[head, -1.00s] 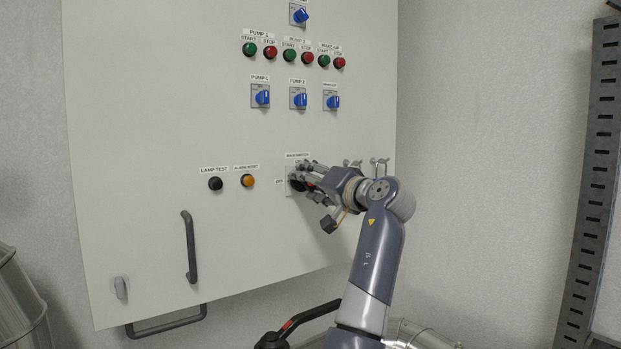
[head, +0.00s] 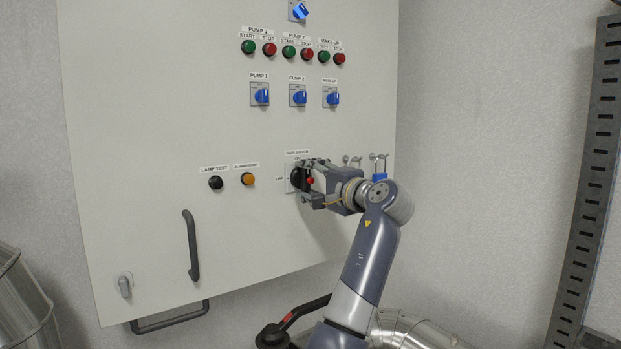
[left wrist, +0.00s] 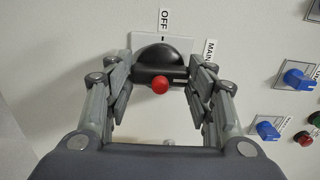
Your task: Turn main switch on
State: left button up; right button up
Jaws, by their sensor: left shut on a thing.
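The main switch is a black rotary handle with a red end (left wrist: 160,85) on a pale square plate, under a partly hidden "MAIN" label. In the head view, the main switch (head: 297,178) sits low on the cabinet door, partly covered by my gripper. My left gripper (head: 310,178) is at the switch. In the left wrist view, the fingers of my left gripper (left wrist: 160,76) are on both sides of the black handle, shut on it. The "OFF" label (left wrist: 164,18) is beyond the handle there. My right gripper is not seen.
The cabinet door (head: 130,150) carries a black lamp test button (head: 215,183), an orange button (head: 247,179), blue selectors and several red and green buttons. A door handle (head: 190,246) projects at the left.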

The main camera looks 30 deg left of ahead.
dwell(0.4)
pick_arm(q)
jog(key=o, duration=1.1)
jog(key=shift+c, duration=0.2)
jog(key=shift+s+d, duration=0.15)
jog(key=shift+d, duration=0.35)
jog(key=v, duration=1)
jog(key=shift+s+d, duration=0.15)
jog(key=shift+d, duration=0.25)
